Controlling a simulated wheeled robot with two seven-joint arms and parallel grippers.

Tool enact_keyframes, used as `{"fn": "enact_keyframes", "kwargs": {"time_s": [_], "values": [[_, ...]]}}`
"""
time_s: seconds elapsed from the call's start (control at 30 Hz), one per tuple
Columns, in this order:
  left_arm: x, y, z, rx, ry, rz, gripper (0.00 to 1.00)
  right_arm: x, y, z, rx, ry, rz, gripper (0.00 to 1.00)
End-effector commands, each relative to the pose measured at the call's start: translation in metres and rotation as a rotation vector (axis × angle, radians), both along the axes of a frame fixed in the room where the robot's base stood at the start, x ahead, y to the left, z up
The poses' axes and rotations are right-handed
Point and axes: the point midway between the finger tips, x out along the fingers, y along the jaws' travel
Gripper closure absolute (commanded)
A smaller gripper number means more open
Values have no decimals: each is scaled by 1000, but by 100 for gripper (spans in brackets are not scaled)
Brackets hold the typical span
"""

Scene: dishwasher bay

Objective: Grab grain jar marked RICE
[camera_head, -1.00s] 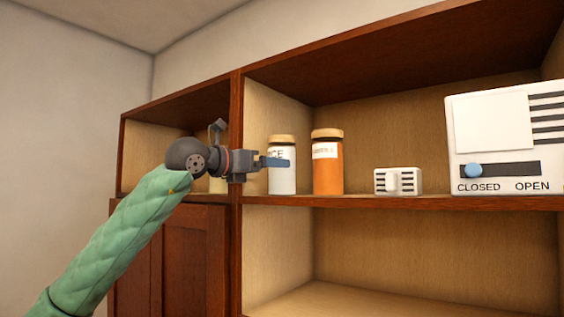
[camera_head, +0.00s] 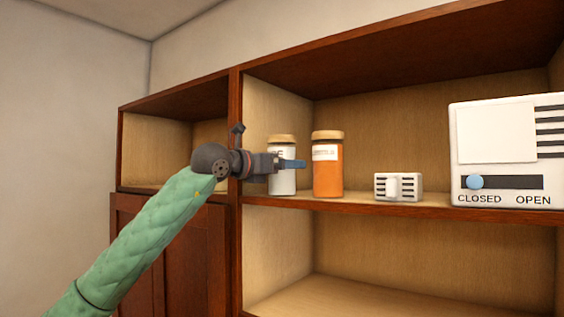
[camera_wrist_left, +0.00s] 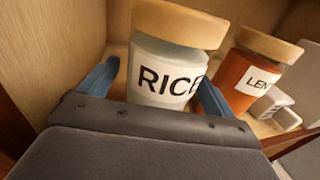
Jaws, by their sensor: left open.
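The RICE jar (camera_head: 284,182), pale with a tan lid, stands upright on the shelf near the divider. In the left wrist view the RICE jar (camera_wrist_left: 160,58) is close, its label facing the camera. My left gripper (camera_head: 293,164) is open in front of the jar. In the left wrist view the blue fingers of the left gripper (camera_wrist_left: 160,82) are on either side of the jar's body, the right finger overlapping its right edge. I cannot tell whether they touch it. My right gripper is not in view.
An orange jar (camera_head: 328,175) labelled LEN…, partly hidden in the left wrist view (camera_wrist_left: 240,85), stands just right. A small white slotted block (camera_head: 398,187) and a white CLOSED/OPEN panel (camera_head: 497,140) are further right. The wooden divider (camera_head: 235,130) is close left.

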Motion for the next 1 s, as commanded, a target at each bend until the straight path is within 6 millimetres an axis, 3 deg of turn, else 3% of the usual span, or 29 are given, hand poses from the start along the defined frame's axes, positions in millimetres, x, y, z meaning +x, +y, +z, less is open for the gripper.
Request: {"fn": "enact_keyframes", "kwargs": {"time_s": [0.27, 0.6, 1.0], "values": [[1, 0, -1, 0, 0, 1, 12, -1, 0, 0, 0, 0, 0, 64], [1, 0, 0, 0, 0, 1, 77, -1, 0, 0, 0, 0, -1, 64], [2, 9, 10, -1, -3, 1, 77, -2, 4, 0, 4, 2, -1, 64]]}}
